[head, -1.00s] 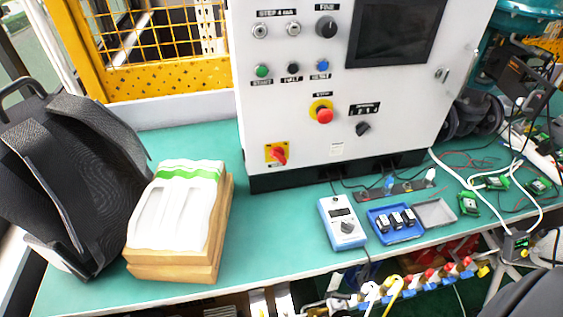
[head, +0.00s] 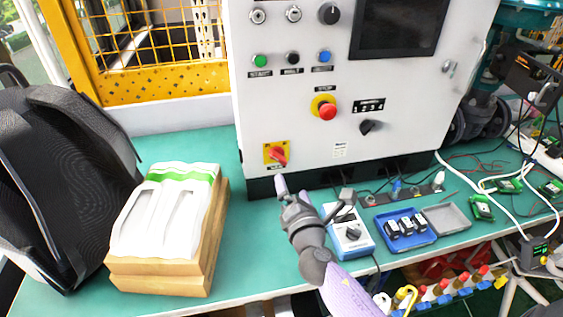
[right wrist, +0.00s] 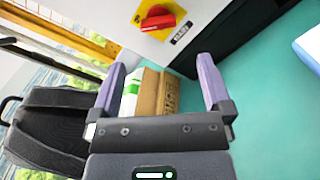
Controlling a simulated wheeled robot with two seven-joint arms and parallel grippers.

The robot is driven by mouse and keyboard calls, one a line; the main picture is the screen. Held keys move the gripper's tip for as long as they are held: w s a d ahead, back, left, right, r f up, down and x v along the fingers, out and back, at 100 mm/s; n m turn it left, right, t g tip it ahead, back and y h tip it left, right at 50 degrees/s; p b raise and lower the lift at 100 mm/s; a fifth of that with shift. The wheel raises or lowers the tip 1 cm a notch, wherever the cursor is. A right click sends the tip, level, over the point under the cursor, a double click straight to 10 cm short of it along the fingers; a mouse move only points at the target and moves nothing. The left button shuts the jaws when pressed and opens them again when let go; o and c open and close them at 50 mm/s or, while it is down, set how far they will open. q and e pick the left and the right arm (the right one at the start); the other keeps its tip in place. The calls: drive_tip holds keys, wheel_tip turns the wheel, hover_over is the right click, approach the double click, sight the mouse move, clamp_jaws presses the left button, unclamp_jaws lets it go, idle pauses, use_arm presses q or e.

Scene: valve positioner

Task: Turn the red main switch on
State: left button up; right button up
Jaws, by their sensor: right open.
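The red main switch (head: 278,154) is a red rotary handle on a yellow plate at the lower left of the white control cabinet's front. Its handle looks tilted in the head view. The switch also shows at the top of the right wrist view (right wrist: 158,20), ahead of the fingertips and apart from them. My right gripper (head: 292,188) is just below and slightly right of the switch, in front of the cabinet's black base. In the right wrist view its two purple fingers (right wrist: 161,72) are spread with nothing gripped between them. My left gripper is not in view.
The white cabinet (head: 300,110) carries a red emergency stop (head: 327,111) right of and above the switch. A blue-white meter (head: 350,236) and a blue tray (head: 390,241) lie on the green table.

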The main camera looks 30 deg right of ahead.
sight(281, 159)
drive_tip(key=shift+n, duration=0.4)
drive_tip(key=b+x, duration=0.2)
drive_tip(key=x, duration=0.7)
drive_tip(key=shift+w+a+f, duration=0.1)
drive_tip(key=shift+w, duration=0.5)
drive_tip(key=c, duration=1.1)
